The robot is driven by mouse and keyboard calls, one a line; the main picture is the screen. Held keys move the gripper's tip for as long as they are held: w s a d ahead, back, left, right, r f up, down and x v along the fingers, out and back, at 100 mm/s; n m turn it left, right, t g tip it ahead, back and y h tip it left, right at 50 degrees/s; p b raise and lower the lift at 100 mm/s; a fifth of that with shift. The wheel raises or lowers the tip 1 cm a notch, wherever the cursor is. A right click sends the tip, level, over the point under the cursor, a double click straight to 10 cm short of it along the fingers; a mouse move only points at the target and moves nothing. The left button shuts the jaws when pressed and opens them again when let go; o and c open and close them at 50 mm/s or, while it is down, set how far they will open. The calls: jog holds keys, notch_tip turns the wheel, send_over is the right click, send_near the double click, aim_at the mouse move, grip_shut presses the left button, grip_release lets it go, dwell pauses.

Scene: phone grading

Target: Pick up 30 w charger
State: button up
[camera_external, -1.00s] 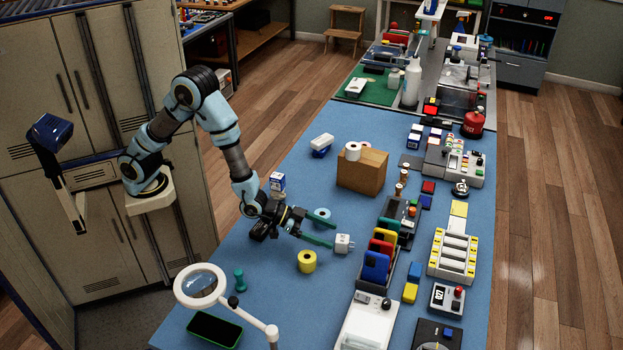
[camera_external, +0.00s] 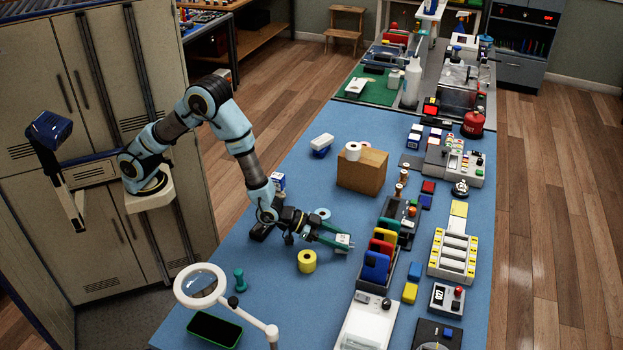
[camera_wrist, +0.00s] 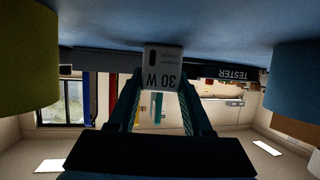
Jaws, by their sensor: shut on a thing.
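The 30 W charger (camera_external: 343,239) is a small white block on the blue table, left of the row of coloured phones. In the wrist view the charger (camera_wrist: 163,68) shows its "30 W" print upside down, between the two green fingertips. My gripper (camera_external: 338,242) reaches in low from the left, with its fingers on either side of the charger and shut on it. The gripper also shows in the wrist view (camera_wrist: 162,80). I cannot tell whether the charger is clear of the table.
A yellow roll (camera_external: 307,261) stands just in front of the gripper, and a light blue roll (camera_external: 322,214) is just behind it. The phone rack with coloured phones (camera_external: 376,266) stands close on the right. A cardboard box (camera_external: 362,174) is farther back. A magnifier lamp (camera_external: 201,287) is at front left.

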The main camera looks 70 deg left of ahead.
grip_shut()
